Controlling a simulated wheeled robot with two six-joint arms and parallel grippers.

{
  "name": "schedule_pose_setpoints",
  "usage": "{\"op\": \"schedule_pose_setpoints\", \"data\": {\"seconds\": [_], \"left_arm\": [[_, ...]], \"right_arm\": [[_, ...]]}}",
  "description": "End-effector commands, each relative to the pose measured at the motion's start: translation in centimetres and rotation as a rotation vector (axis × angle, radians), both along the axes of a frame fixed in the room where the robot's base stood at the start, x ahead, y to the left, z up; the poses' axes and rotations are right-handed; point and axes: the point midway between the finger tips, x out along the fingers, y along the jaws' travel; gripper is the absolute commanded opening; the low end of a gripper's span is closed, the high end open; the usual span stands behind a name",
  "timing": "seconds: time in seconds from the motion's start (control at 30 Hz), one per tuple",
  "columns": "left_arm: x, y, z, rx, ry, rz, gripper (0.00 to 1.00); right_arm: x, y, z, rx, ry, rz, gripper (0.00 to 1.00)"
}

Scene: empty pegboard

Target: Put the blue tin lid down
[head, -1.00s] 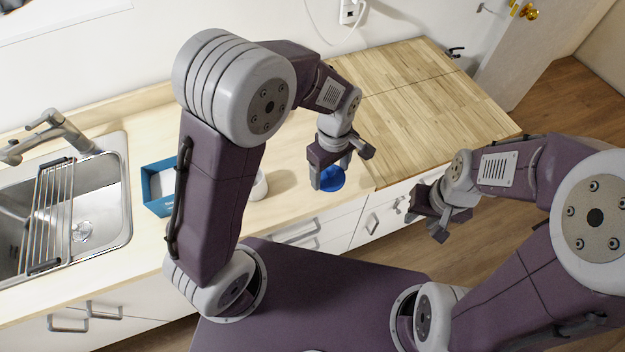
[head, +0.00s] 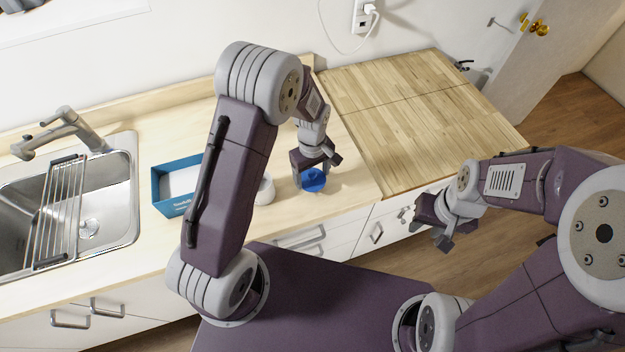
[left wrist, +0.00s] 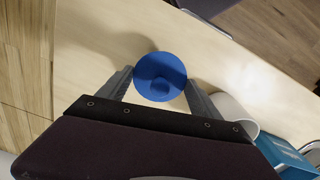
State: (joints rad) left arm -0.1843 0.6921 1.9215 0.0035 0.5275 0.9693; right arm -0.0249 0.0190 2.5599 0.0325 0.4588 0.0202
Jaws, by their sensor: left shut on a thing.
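The blue tin lid (head: 313,180) is a round blue disc with a small knob on top. In the left wrist view the lid (left wrist: 160,77) shows between the two fingers of my left gripper (left wrist: 160,88). My left gripper (head: 312,178) is shut on the lid, over the pale wooden counter (head: 345,207). I cannot tell whether the lid's underside touches the counter. My right gripper (head: 440,228) is empty, off the counter's front edge above the floor, with its fingers apart.
A white round container (head: 265,188) stands just left of the lid, partly behind my left arm. A blue box (head: 172,203) stands farther left, beside the sink (head: 122,210). A butcher-block surface (head: 415,125) lies to the right. The counter around the lid's right side is clear.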

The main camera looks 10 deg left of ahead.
Motion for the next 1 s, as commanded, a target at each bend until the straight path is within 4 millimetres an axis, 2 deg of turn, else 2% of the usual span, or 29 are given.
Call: {"op": "schedule_pose_setpoints", "data": {"seconds": [0.27, 0.63, 0.67, 0.7, 0.73, 1.0], "left_arm": [[-0.1, -0.1, -3.7, 0.001, 0.004, 0.000, 0.36], [0.0, -0.1, -4.4, 0.000, 0.000, 0.000, 0.36], [0.0, -0.1, -4.3, 0.000, 0.000, 0.000, 0.79], [0.0, -0.1, -4.3, 0.000, 0.000, 0.000, 0.91], [0.0, -0.1, -4.3, 0.000, 0.000, 0.000, 0.96], [0.0, -0.1, -4.2, 0.000, 0.000, 0.000, 0.96]], "right_arm": [[0.0, 0.0, 1.0, 0.000, 0.000, 0.000, 0.36], [0.0, 0.0, 0.5, 0.000, 0.000, 0.000, 0.36], [0.0, 0.0, 0.6, 0.000, 0.000, 0.000, 0.36], [0.0, 0.0, 0.6, 0.000, 0.000, 0.000, 0.36], [0.0, 0.0, 0.6, 0.000, 0.000, 0.000, 0.36], [0.0, 0.0, 0.7, 0.000, 0.000, 0.000, 0.36]]}}
